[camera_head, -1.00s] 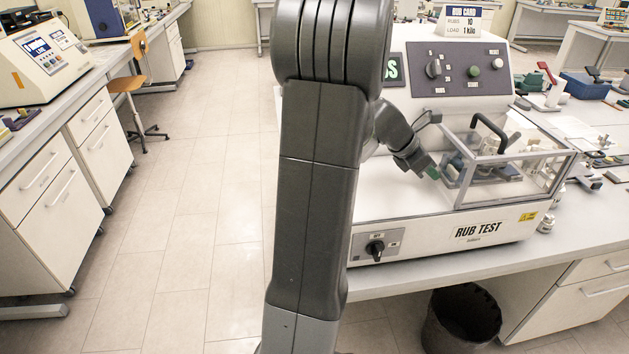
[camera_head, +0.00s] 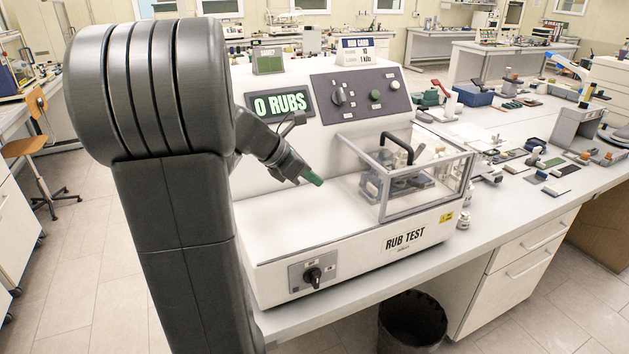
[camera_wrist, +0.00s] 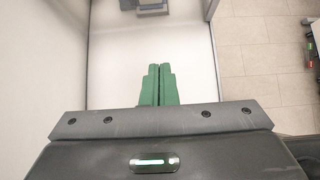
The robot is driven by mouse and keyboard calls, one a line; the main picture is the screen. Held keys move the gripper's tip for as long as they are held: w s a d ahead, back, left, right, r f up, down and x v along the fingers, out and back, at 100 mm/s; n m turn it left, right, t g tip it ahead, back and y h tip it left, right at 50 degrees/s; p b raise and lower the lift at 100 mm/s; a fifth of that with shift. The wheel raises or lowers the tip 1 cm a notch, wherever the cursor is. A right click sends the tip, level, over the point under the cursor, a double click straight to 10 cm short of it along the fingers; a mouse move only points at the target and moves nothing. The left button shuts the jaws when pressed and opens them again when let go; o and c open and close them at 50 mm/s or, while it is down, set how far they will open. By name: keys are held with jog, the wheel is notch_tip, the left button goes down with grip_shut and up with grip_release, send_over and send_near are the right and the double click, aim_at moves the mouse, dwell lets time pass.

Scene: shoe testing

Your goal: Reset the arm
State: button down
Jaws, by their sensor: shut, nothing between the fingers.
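My gripper (camera_head: 314,179) is at the end of my dark grey arm, above the white deck of the rub test machine (camera_head: 300,215), to the left of its clear cover. Its green fingers lie side by side, shut with nothing between them, as the wrist view (camera_wrist: 159,84) also shows. The fingers point down and to the right and appear apart from the deck. My arm's large dark links fill the left of the head view and hide the machine's left end.
The clear cover (camera_head: 425,176) with a black handle is down over the machine's mechanism. The display (camera_head: 280,104) reads 0 RUBS. A rotary switch (camera_head: 313,277) is on the front. Several small samples and tools lie on the bench (camera_head: 500,215) at right. A dark bin (camera_head: 412,325) stands below.

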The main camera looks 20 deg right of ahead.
dwell(0.4)
send_near(360, 197)
notch_tip(360, 197, down, 4)
jog(key=shift+d+r+p, duration=0.1)
jog(key=shift+d+p, duration=0.05)
jog(key=shift+p, duration=0.3)
jog(key=d, duration=0.3)
jog(key=shift+d+f, duration=0.15)
jog(key=shift+f, duration=0.15)
jog(key=shift+w+d, duration=0.1)
jog(key=shift+d, duration=0.3)
jog(key=shift+a+r, duration=0.1)
jog(key=shift+r, duration=0.05)
